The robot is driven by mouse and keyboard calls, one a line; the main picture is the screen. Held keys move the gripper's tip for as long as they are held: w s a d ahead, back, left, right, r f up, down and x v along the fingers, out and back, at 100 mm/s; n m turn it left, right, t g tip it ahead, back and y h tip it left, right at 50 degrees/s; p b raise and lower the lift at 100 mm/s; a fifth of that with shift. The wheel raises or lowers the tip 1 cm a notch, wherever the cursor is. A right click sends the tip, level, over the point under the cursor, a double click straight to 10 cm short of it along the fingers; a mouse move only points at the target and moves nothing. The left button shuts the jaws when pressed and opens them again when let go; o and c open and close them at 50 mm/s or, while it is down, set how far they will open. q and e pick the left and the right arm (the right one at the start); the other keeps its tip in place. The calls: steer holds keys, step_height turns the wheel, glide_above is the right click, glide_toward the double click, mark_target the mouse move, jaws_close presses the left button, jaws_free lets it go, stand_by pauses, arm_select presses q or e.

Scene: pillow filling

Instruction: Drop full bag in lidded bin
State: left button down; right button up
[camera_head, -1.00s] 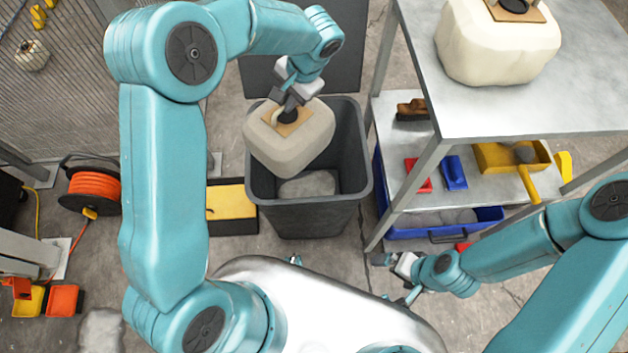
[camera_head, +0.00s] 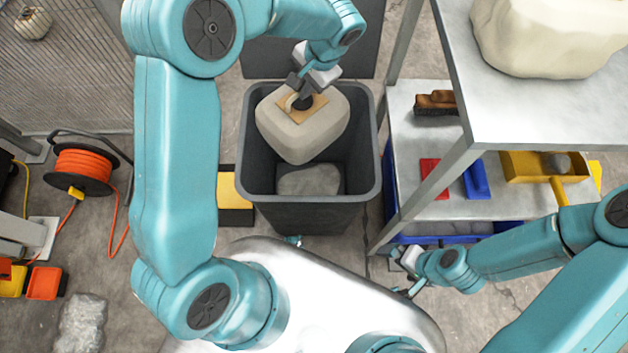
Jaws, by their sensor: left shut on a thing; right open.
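A full cream bag (camera_head: 300,135) with a tan patch and dark cap hangs from my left gripper (camera_head: 302,98), which is shut on its top. The bag is over the mouth of the dark grey bin (camera_head: 305,215), partly within the rim; its exact depth is hard to tell. The bin's lid (camera_head: 345,55) stands open behind it. A grey lumpy thing (camera_head: 310,180) lies inside the bin. My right gripper (camera_head: 403,275) is open and empty, low beside the shelf's near leg.
A metal shelf unit (camera_head: 545,115) stands right of the bin, with another cream bag (camera_head: 550,35) on top and a brush (camera_head: 435,103) below. A yellow-topped box (camera_head: 233,195) and an orange cable reel (camera_head: 82,172) are left.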

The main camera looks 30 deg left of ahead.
mark_target(305, 103)
arm_select(q)
steer(key=shift+s+f+b, duration=0.1)
steer(key=shift+f+b, duration=0.4)
steer(key=shift+f, duration=0.2)
step_height(305, 103, down, 4)
steer(key=b, duration=0.3)
steer(key=shift+f, duration=0.1)
steer(key=c, duration=1.1)
jaws_free()
steer(key=p+v, duration=0.3)
steer(key=v, duration=1.3)
